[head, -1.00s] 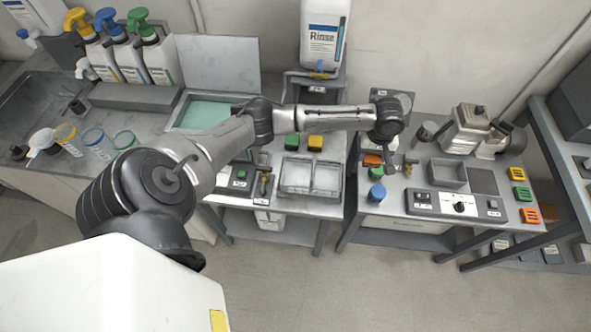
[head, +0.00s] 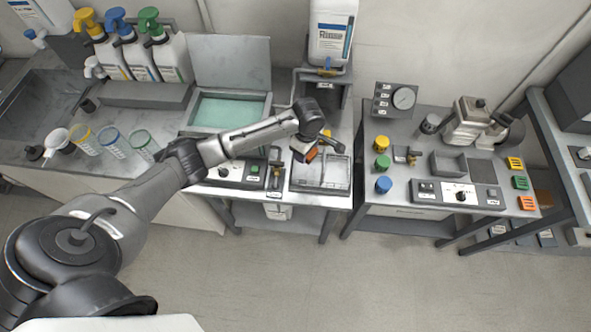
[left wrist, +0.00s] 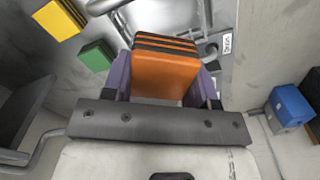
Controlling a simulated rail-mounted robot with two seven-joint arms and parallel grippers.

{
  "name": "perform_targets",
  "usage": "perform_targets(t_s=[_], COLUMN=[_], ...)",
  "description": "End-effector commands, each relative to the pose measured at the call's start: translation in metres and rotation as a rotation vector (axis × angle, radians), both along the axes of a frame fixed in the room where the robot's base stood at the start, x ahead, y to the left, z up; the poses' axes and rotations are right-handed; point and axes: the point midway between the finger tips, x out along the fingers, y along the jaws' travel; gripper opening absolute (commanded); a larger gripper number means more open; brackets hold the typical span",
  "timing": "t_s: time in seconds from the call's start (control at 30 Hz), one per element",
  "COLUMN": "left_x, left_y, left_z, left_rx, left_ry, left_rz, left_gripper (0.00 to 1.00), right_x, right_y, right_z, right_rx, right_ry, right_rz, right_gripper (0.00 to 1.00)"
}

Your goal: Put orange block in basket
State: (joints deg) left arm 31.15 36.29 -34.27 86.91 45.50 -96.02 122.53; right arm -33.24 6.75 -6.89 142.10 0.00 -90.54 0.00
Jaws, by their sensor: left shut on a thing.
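My left gripper (head: 316,151) is shut on the orange block (head: 311,154) in the head view. It holds the block over the back part of the grey metal basket (head: 336,176) on the middle table. In the left wrist view the orange block (left wrist: 165,75), with dark stripes on one end, sits between the purple finger pads of the gripper (left wrist: 165,80). The block appears raised above the basket; the exact gap is hard to tell. My right gripper is not in view.
The wrist view also shows a yellow block (left wrist: 60,18), a green block (left wrist: 97,56) and a blue block (left wrist: 291,104). A Rinse container (head: 331,35) stands behind the basket. A gap separates the middle table from the right table (head: 405,190), which holds coloured knobs and a gauge (head: 403,98).

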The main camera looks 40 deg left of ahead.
Motion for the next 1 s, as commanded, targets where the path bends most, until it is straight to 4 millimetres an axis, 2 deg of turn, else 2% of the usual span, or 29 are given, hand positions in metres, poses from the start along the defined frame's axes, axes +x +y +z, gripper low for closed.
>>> perform_targets(t_s=[0.23,0.5,0.87,1.0], left_x=[0.0,0.0,0.0,0.0], left_y=[0.0,0.0,0.0,0.0], left_z=[-0.005,-0.047,-0.071,-0.088], left_rx=[0.0,0.001,0.0,0.001], left_ry=[0.001,0.001,0.0,0.001], left_rz=[0.134,0.156,0.155,0.154], left_gripper=[0.25,0.25,0.25,0.25], right_x=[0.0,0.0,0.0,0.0], right_y=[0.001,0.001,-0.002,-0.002], right_z=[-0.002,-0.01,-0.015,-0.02], right_rx=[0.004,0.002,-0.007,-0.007], right_ry=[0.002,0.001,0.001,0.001], right_rz=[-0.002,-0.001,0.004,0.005], right_gripper=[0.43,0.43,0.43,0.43])
